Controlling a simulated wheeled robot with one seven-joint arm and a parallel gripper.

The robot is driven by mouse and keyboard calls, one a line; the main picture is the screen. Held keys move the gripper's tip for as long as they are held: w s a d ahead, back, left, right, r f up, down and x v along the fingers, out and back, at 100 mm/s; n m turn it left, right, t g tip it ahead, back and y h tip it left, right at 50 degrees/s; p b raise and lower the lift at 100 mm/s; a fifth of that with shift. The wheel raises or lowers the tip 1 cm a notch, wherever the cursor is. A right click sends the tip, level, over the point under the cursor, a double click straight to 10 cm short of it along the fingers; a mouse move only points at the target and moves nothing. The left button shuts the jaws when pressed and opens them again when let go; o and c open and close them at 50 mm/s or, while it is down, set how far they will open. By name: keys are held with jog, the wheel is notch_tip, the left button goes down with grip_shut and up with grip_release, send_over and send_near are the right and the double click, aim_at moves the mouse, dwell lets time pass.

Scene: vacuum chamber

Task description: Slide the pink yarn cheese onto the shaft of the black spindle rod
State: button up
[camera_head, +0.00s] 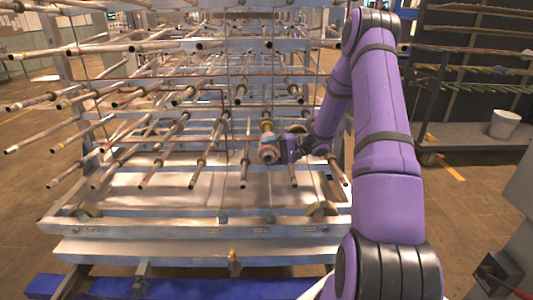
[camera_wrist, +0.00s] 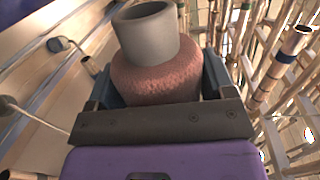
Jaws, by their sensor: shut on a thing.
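The pink yarn cheese (camera_head: 267,155) is wound on a grey tube, which sticks out of it. In the wrist view the cheese (camera_wrist: 155,88) fills the space between the jaws, with the open tube end upward in the picture. My gripper (camera_head: 283,149) is shut on the cheese from its right side, in front of the rack. Many similar rods point out of the rack, and I cannot tell which is the black spindle rod. One rod with a yellowish collar (camera_head: 267,124) shows just above the cheese; whether it lines up with or enters the tube is unclear.
The metal rack (camera_head: 200,220) carries several rows of projecting rods around my gripper, close on the left and below. In the wrist view, rods (camera_wrist: 285,65) stand close on the right. A dark shelf with a white bucket (camera_head: 504,125) stands at right.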

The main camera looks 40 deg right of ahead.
jog(key=shift+w+d+r, duration=0.1)
jog(key=shift+d, duration=0.65)
jog(key=shift+s, duration=0.25)
jog(key=shift+s+f, duration=0.2)
jog(key=shift+f, duration=0.05)
jog(key=shift+s+a+f, duration=0.1)
jog(key=shift+s+a, duration=0.3)
jog(key=shift+s, duration=0.25)
jog(key=shift+s+a+r, duration=0.15)
jog(key=shift+s+a, duration=0.65)
jog(key=shift+s, duration=0.2)
jog(key=shift+s+a+r, duration=0.1)
jog(key=shift+s+a, duration=0.7)
jog(key=shift+s, duration=0.2)
